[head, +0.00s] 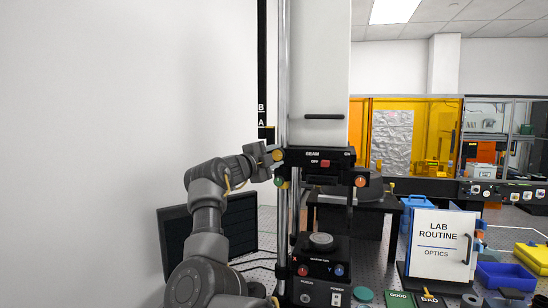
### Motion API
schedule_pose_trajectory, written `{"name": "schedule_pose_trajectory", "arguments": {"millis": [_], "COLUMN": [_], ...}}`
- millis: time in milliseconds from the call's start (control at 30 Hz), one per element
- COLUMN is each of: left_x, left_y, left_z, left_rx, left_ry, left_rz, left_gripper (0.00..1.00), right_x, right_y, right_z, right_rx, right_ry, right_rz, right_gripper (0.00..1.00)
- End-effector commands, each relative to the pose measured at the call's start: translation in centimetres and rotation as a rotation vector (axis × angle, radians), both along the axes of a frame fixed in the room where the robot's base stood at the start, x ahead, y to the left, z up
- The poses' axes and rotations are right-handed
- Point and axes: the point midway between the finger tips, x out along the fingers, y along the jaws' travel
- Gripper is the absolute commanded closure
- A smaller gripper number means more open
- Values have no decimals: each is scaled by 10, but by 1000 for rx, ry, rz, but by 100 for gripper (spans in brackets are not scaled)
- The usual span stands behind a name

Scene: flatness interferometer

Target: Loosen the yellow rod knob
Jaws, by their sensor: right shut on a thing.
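The yellow rod knob (278,155) sits at the left end of the black BEAM head (318,158) on the tall instrument. My right gripper (270,157) reaches up to it from the left and is shut on the knob. The fingertips are small in this view, and the knob's far side is hidden. A green knob (279,182) sits just below the yellow one, and an orange knob (361,181) is on the right side. My left gripper is not in view.
A black rod (262,60) marked A and B and a chrome column (283,70) rise beside the knob. A dark monitor (238,228) stands behind my arm. The LAB ROUTINE board (438,243), blue bin (505,275) and yellow tray (534,258) are at the right.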

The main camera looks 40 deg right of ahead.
Motion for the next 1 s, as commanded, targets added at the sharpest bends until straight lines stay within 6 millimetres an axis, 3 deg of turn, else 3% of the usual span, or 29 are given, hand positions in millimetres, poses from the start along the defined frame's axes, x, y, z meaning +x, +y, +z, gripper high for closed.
{"name": "schedule_pose_trajectory", "arguments": {"millis": [467, 500, 633, 1000], "left_x": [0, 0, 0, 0], "left_y": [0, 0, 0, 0], "left_z": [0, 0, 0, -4], "left_rx": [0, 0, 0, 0], "left_ry": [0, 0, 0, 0], "left_rz": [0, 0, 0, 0], "left_gripper": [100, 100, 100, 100], "right_x": [0, 0, 0, 0], "right_y": [0, 0, 0, 5], "right_z": [-1, -1, -1, -2], "right_rx": [9, 9, 9, 8], "right_ry": [-10, -9, -9, -11], "right_rz": [-1, -2, -2, 1], "right_gripper": [85, 60, 43, 41]}}
